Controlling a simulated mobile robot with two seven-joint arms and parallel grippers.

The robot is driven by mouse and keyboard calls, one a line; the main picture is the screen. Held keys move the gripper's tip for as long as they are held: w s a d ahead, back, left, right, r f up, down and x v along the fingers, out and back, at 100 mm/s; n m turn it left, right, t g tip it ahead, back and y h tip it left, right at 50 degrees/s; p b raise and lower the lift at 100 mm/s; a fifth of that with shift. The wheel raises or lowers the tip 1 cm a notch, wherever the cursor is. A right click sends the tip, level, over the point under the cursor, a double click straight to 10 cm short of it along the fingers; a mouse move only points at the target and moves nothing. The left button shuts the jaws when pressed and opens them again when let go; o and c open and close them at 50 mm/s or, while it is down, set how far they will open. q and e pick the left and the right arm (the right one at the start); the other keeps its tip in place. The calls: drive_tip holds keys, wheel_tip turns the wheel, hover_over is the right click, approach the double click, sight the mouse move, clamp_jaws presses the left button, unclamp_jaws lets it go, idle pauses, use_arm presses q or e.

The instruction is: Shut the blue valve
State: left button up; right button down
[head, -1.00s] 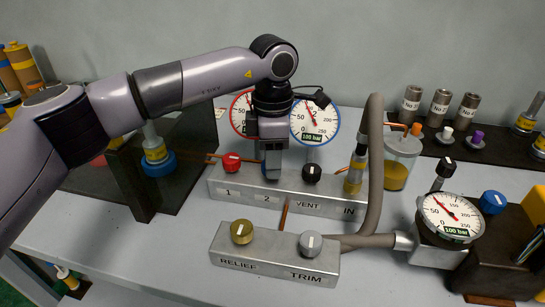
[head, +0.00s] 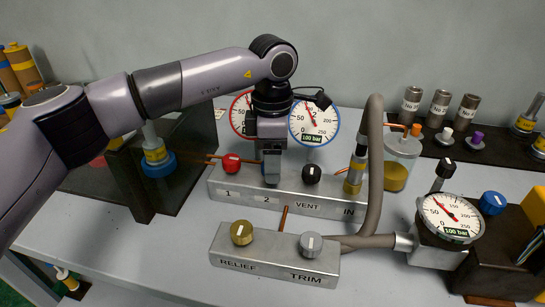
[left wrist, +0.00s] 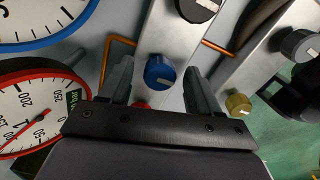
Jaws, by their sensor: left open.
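The blue valve knob (left wrist: 160,72) sits on the metal manifold (head: 225,192), above the number 2. In the left wrist view it lies between my two fingers, with a short white mark on its top. In the head view my left gripper (head: 271,181) comes down from above and hides most of the knob. The gripper is open, with one finger on each side of the knob; I cannot tell whether either touches it. My right gripper is not in view.
A red knob (head: 231,162) and a black VENT knob (head: 312,174) flank the blue one closely. Red-rimmed (head: 238,115) and blue-rimmed (head: 315,123) gauges stand behind. The RELIEF/TRIM block (head: 275,262) lies in front, and a grey hose (head: 376,170) arches at right.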

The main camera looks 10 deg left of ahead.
use_arm(q)
drive_tip(key=shift+r, duration=0.1)
drive_tip(key=shift+r, duration=3.5)
